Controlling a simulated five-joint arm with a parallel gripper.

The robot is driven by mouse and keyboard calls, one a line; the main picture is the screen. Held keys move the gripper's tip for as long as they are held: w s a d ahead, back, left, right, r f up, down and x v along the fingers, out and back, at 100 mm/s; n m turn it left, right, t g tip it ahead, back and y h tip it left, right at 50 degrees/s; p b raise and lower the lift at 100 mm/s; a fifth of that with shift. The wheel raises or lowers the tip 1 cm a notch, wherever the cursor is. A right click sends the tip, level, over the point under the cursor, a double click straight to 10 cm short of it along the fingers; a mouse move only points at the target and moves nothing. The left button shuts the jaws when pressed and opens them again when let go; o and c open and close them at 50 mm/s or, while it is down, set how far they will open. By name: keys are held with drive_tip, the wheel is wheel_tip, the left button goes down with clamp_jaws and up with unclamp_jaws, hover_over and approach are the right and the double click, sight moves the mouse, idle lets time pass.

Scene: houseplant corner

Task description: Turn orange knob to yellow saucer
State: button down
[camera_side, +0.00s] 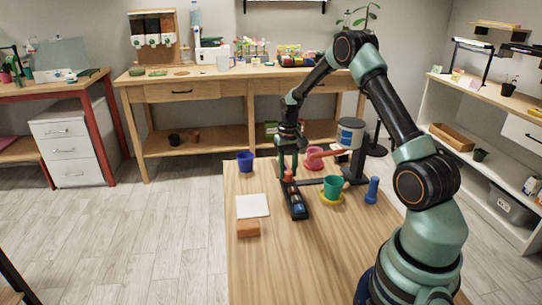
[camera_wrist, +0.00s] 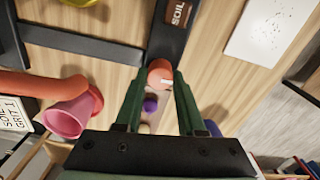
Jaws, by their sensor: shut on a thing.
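The orange knob (camera_side: 289,177) stands on the far end of a dark strip with labels on the table. My gripper (camera_side: 288,165) reaches down on it from above. In the wrist view the orange knob (camera_wrist: 160,73) sits between the fingertips of my gripper (camera_wrist: 160,78), which are shut on it. The yellow saucer (camera_side: 323,200) lies to the right of the strip with a green pot (camera_side: 333,186) on it. Only an edge of the yellow saucer (camera_wrist: 78,3) shows at the top left of the wrist view. An orange spout (camera_side: 326,154) points left from the dispenser, near the pink pot.
The dispenser (camera_side: 350,134) stands on a dark post at the right. A pink pot (camera_wrist: 68,117) is beside the spout. A blue pot (camera_side: 245,163), a white sheet (camera_side: 253,206) and an orange-brown block (camera_side: 248,229) are left of the strip. A blue cylinder (camera_side: 372,189) is at right.

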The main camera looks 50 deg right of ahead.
sight(287, 171)
drive_tip(key=shift+s+d, duration=0.1)
drive_tip(key=n, duration=0.9)
drive_tip(key=shift+n, duration=0.3)
idle(0.4)
drive_tip(key=c, duration=0.5)
unclamp_jaws()
drive_tip(key=r, duration=1.2)
drive_tip(key=shift+w+r, duration=0.1)
drive_tip(key=shift+w, duration=0.15)
